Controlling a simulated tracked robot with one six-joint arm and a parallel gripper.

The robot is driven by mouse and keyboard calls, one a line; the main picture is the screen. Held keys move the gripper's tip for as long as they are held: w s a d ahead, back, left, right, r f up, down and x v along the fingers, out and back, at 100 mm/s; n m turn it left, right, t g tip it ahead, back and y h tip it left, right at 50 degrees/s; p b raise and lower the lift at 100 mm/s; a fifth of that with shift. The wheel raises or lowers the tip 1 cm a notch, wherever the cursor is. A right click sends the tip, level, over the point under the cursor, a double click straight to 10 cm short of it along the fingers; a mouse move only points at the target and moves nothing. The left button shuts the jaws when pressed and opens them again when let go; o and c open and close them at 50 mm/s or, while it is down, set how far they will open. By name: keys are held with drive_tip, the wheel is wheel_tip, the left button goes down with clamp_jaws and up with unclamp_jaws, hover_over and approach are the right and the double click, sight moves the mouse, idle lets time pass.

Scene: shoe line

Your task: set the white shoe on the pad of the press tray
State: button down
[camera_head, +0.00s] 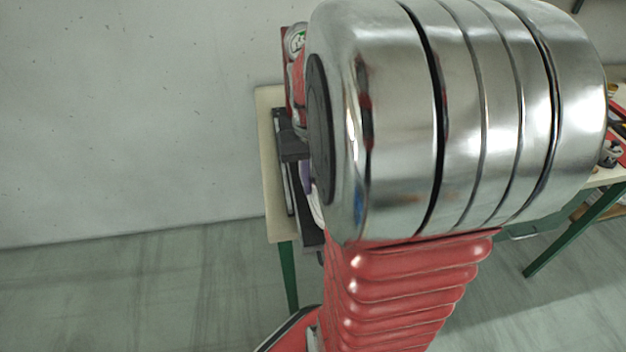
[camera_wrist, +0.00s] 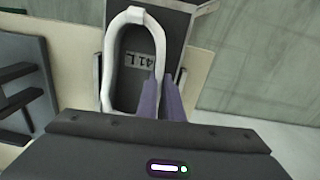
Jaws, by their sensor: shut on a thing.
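The white shoe (camera_wrist: 109,60) shows from above in the wrist view as a white rim around a dark inside marked "41 L". My gripper (camera_wrist: 160,78) has purple fingers shut on the shoe's right wall, one finger inside and one outside. A dark panel (camera_wrist: 172,30), which looks like the press tray, lies under and to the right of the shoe. The pad is not visible, and I cannot tell whether the shoe touches the tray. In the head view my arm hides most of this; a sliver of white (camera_head: 317,208) shows beside it.
A dark slotted fixture (camera_wrist: 22,95) stands left on the cream table (camera_wrist: 70,55). In the head view, the table (camera_head: 268,170) has green legs, and red and silver items (camera_head: 297,65) stand at its back. A second table (camera_head: 600,178) is at right. Grey floor lies beyond.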

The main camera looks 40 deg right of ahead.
drive_tip(key=c, duration=1.8)
unclamp_jaws()
wheel_tip(320, 180, up, 14)
drive_tip(key=shift+f, duration=0.15)
